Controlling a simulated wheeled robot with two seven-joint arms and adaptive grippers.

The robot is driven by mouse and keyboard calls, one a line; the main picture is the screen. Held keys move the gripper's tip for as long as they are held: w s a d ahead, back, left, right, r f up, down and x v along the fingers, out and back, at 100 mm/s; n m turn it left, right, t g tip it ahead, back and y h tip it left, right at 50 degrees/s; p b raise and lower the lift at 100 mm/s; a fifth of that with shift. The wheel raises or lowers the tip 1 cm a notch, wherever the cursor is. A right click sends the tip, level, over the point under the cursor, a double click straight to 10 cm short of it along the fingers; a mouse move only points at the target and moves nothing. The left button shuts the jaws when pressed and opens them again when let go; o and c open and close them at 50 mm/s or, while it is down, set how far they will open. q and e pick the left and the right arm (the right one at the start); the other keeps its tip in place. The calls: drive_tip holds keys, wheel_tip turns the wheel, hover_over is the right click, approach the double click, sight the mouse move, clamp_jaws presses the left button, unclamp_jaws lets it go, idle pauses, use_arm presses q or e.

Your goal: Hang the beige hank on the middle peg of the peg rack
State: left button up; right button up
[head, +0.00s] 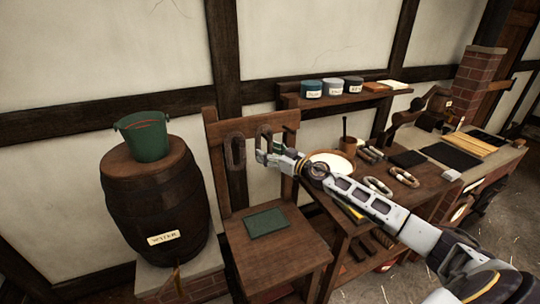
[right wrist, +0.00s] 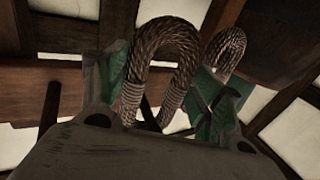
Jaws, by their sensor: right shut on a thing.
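My right gripper (head: 268,158) is in front of the peg rack (head: 283,116), at the back board of a chair-like wooden stand. It is shut on a looped brown-beige hank (head: 265,132); in the right wrist view the hank (right wrist: 165,42) rises as an arch between the green finger pads. A second brownish hank (head: 235,152) hangs on the rack to the left and also shows in the right wrist view (right wrist: 228,45). The pegs are too small or hidden to make out, so I cannot tell whether the held hank is on one. My left gripper is not in view.
A green bucket (head: 145,134) stands on a barrel (head: 155,200) at left. A green book-like thing (head: 266,221) lies on the stand's seat. The workbench at right holds pale hanks (head: 378,187), a white bowl (head: 332,163) and tools. A shelf (head: 335,99) with pots is above.

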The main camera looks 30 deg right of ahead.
drive_tip(key=shift+w+f, duration=0.35)
drive_tip(key=shift+w, duration=0.25)
drive_tip(key=shift+w+f, duration=0.15)
drive_tip(key=shift+f, duration=0.05)
idle(0.4)
drive_tip(key=o, duration=1.3)
drive_tip(key=shift+s+d, duration=0.15)
drive_tip(key=shift+s, duration=0.1)
drive_tip(key=shift+v, duration=5.75)
drive_tip(key=shift+f, duration=0.15)
